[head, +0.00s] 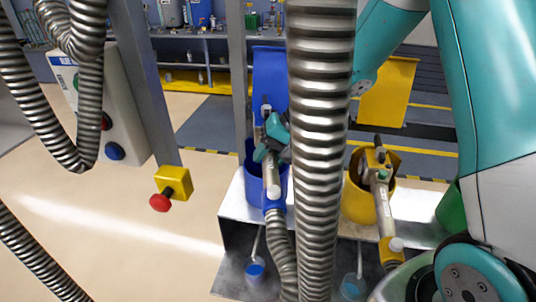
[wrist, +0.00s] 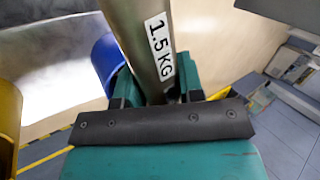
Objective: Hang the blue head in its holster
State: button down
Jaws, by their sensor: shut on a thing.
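The blue head (head: 272,180) is a metal fill head with a blue collar and a ribbed hose below it. My gripper (head: 275,138) is shut on it. In the wrist view the jaws (wrist: 160,95) close on its metal barrel (wrist: 143,40), marked "1.5 KG". The blue holster (head: 251,185) is a round cup just behind the head. In the wrist view the holster's blue curved wall (wrist: 105,62) lies beside the barrel, to its left. I cannot tell whether any part of the head is inside the cup. A thick hose hides part of my gripper.
A yellow head (head: 378,180) hangs at a yellow holster (head: 357,195) to the right. A green holster (head: 450,207) stands farther right. A thick ribbed hose (head: 318,130) crosses the middle of the head view. A red button on a yellow box (head: 173,185) is at left. Open floor lies at left.

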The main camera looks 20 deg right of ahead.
aim_at(278, 187)
jog(key=shift+f+b, duration=1.6)
jog(key=shift+f, duration=0.9)
jog(key=shift+f+b, duration=1)
jog(key=shift+f, duration=0.8)
dwell(0.5)
jog(key=c, duration=0.7)
grip_release()
jog(key=shift+r, duration=0.1)
jog(key=shift+o, duration=0.2)
jog(key=shift+s, duration=0.1)
jog(key=b+v, duration=0.1)
jog(key=v, duration=1.6)
jog(key=shift+b, duration=0.35)
jog(key=shift+r, duration=0.15)
